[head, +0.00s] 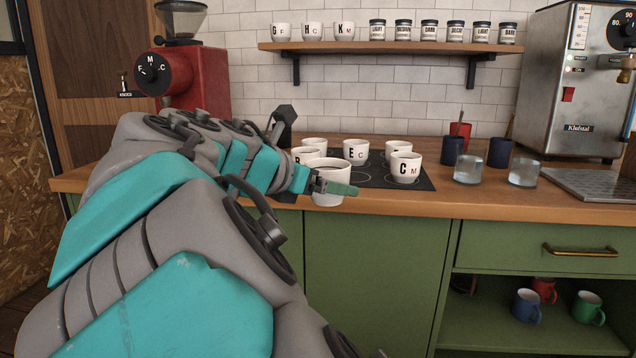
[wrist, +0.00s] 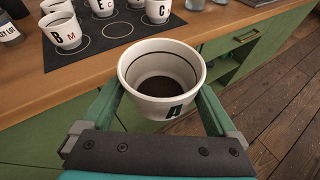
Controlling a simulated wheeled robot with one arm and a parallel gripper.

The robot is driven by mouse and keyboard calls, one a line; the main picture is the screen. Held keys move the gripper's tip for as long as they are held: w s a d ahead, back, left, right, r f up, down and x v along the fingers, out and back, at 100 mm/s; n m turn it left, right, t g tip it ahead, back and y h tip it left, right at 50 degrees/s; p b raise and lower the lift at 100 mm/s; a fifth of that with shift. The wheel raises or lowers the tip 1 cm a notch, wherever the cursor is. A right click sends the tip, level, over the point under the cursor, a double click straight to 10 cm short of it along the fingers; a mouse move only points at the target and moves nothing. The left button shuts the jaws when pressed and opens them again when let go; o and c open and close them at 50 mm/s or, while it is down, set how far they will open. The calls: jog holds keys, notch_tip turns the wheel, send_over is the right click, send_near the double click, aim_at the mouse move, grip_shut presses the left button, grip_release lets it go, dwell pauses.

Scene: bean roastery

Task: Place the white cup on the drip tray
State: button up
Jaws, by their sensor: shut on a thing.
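My gripper (head: 335,187) is shut on a white cup (head: 329,199) and holds it in front of the counter's front edge, raised clear of the floor. In the wrist view the cup (wrist: 160,68) stands roughly upright between the two fingers, with a dark letter on its side and dark contents at the bottom. The drip tray (head: 590,184) is a flat metal grate on the counter at the far right, below the steel espresso machine (head: 572,90). It is out of the wrist view. Its right end is cut off by the frame edge.
Several lettered white cups (head: 404,169) stand on a dark mat (head: 425,184) behind the held cup. Two clear glasses (head: 468,168) and dark blue cups (head: 499,153) stand between the mat and the drip tray. A red grinder (head: 195,80) is at left. The drip tray looks empty.

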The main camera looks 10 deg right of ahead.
jog(key=shift+w+d+f, duration=0.1)
jog(key=shift+w+f, duration=0.15)
jog(key=shift+f, duration=0.2)
jog(key=shift+w+d+f, duration=0.1)
jog(key=shift+w+f, duration=0.1)
jog(key=shift+f, duration=0.2)
jog(key=w+f+n+t+y, duration=0.1)
jog(key=w+f+n+y, duration=0.1)
jog(key=w+f, duration=0.2)
jog(key=w+f+n+t+y, duration=0.2)
jog(key=w+f, duration=0.2)
jog(key=f, duration=0.7)
jog(key=w+d+f+n+t+y, duration=0.1)
jog(key=w+f+n+y, duration=0.1)
jog(key=f, duration=0.6)
jog(key=shift+w+f+n+t+y, duration=0.15)
jog(key=shift+w+n+t+y, duration=0.35)
jog(key=shift+w, duration=0.45)
